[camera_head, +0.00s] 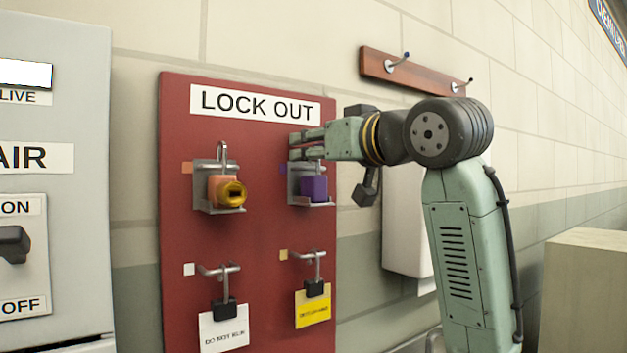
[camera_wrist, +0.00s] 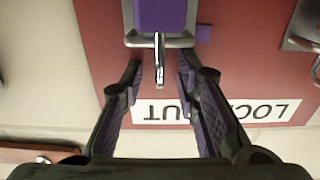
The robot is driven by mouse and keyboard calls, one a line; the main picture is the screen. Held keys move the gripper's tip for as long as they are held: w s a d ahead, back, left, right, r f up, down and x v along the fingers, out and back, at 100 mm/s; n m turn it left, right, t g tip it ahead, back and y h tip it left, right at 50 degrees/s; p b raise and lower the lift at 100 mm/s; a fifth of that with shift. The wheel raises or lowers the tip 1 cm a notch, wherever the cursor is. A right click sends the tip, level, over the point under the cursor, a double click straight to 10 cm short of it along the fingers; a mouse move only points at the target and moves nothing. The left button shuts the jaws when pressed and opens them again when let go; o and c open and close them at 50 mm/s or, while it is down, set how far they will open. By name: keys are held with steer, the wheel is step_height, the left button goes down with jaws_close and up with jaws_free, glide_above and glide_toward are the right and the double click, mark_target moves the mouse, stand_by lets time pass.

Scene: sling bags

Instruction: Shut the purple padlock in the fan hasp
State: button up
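The purple padlock (camera_head: 314,188) sits in the upper right metal holder (camera_head: 319,203) on the red board. Its shackle points up, and whether it is shut cannot be told. My gripper (camera_head: 297,147) is level, just above the padlock, in front of the board. In the wrist view the picture is upside down: the padlock (camera_wrist: 160,15) is at the top, with its shackle (camera_wrist: 159,62) pointing into the gap between my two open fingers (camera_wrist: 160,78). The fingers do not appear to touch it. No hasp labelled for the fan is in view.
An orange padlock (camera_head: 222,191) with a brass front is in the upper left holder. Two tagged hooks hang below, with a white tag (camera_head: 224,328) and a yellow tag (camera_head: 312,307). A grey AIR switch box (camera_head: 50,120) is at left. A wooden hook rail (camera_head: 415,72) is above my arm.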

steer(key=shift+c, duration=0.5)
jaws_close()
stand_by(0.4)
